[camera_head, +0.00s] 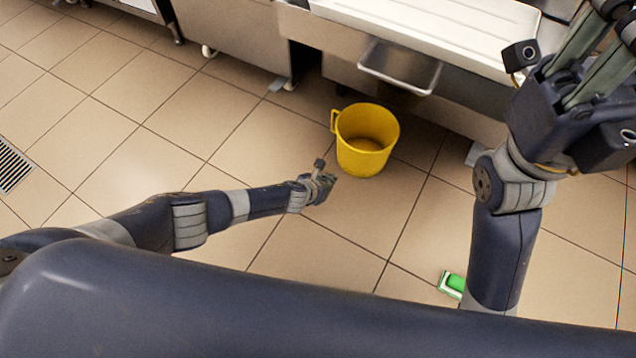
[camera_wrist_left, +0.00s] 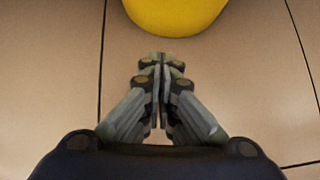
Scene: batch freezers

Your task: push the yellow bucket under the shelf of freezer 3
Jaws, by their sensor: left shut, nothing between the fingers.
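The yellow bucket (camera_head: 366,143) stands upright on the tiled floor, its handle toward the left, in front of the steel freezers. It also shows at the top of the left wrist view (camera_wrist_left: 176,14). A small metal shelf (camera_head: 400,72) juts out from the freezer front beyond the bucket; no freezer number is readable. My left gripper (camera_head: 328,182) is low by the bucket's near left side. In the left wrist view its fingertips (camera_wrist_left: 161,60) are together and empty, with a small gap in the picture to the bucket. My right gripper (camera_head: 597,45) is raised at the upper right, its fingertips cut off.
A green and white object (camera_head: 453,285) lies on the floor near my right arm. A floor drain grate (camera_head: 12,166) is at the far left. Freezer feet and casters (camera_head: 209,51) stand along the back.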

